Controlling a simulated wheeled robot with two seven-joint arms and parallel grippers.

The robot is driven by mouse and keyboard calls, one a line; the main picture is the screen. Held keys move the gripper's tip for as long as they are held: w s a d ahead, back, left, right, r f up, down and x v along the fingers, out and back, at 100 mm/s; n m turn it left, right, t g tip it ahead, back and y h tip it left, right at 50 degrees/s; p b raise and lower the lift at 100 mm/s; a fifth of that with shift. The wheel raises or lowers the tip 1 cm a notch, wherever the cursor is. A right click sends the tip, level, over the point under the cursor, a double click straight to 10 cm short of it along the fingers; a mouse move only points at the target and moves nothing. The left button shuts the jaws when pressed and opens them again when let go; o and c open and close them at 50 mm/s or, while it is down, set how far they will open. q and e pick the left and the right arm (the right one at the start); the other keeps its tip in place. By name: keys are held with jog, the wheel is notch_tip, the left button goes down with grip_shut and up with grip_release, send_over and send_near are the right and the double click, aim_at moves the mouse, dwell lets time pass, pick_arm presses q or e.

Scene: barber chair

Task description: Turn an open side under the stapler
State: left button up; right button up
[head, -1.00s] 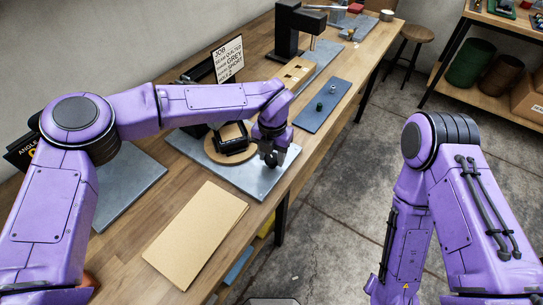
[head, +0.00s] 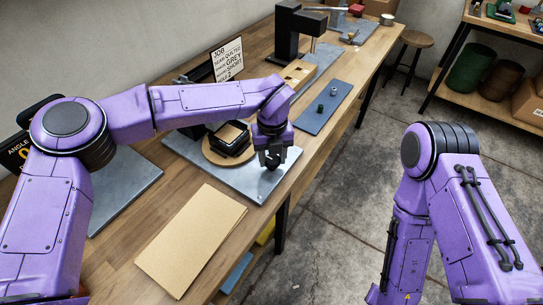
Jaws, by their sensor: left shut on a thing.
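A round wooden turntable (head: 210,157) sits on a grey metal plate (head: 255,188) on the bench. A black square frame (head: 231,150) with a tan inner face lies on the turntable, turned at an angle to the bench edge. My left gripper (head: 271,163) is at the right edge of the turntable, pointing down and shut on a small dark knob, mostly hidden by the fingers. My left forearm crosses above and hides much behind it. Dark parts (head: 194,131) show just under the forearm; I cannot tell whether they are the stapler. My right gripper is out of view.
A tan board (head: 190,240) lies on the front of the bench. A job sign (head: 228,59) stands behind my forearm. A black press (head: 298,35) and a blue mat (head: 324,107) with small parts are farther along the bench.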

aim_at(272, 159)
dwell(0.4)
pick_arm(q)
jog(key=o, duration=1)
jog(key=shift+w, duration=0.1)
jog(key=shift+o, duration=0.2)
notch_tip(272, 159, up, 10)
jog(key=b, duration=0.2)
jog(key=shift+r, duration=0.2)
